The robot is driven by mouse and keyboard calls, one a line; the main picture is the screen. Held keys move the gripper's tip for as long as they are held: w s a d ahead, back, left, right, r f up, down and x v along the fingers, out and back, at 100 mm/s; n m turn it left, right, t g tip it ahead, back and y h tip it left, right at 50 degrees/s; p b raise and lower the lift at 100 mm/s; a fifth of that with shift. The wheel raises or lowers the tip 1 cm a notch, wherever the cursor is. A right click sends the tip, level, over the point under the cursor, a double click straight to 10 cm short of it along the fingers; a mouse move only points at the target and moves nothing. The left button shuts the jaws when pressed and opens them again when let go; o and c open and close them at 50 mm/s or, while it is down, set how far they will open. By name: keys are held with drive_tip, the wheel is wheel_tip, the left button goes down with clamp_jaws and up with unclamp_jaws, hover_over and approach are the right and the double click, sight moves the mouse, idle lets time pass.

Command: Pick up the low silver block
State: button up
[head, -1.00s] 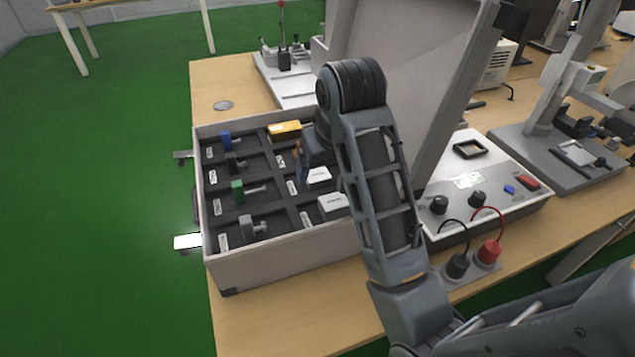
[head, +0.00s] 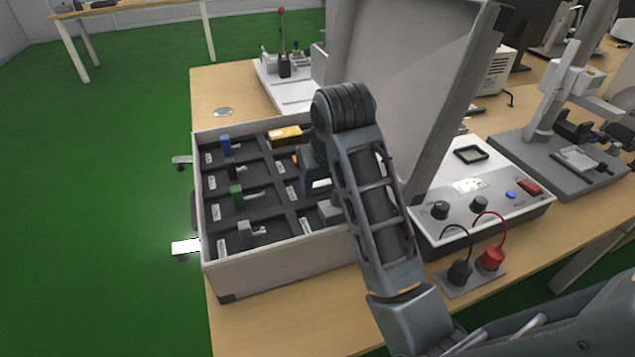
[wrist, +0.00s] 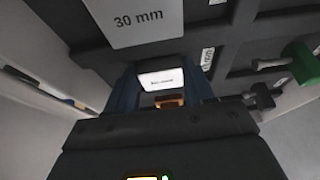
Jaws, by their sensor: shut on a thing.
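In the wrist view a block with a white, labelled top (wrist: 161,78) sits between the two blue fingers of my gripper (wrist: 160,88); I take it to be the low silver block. My gripper is shut on it. In the head view only a pale sliver of this block (head: 321,184) shows beside my arm, which hides the rest and the fingertips. I cannot tell whether it is clear of its compartment floor. A larger silver block labelled "30 mm" (wrist: 136,20) is close by in the wrist view; it also shows in the head view (head: 328,209).
The open case (head: 285,268) has dark divided compartments. Its left column holds blue (head: 226,143), green (head: 237,194) and silver (head: 246,233) handled pieces. The raised lid (head: 420,75) and a control panel (head: 475,200) stand right.

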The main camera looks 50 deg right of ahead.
sight(321, 186)
drive_tip(key=shift+c, duration=1.1)
drive_tip(key=shift+r, duration=0.1)
wheel_tip(321, 186, up, 10)
drive_tip(key=p, duration=0.7)
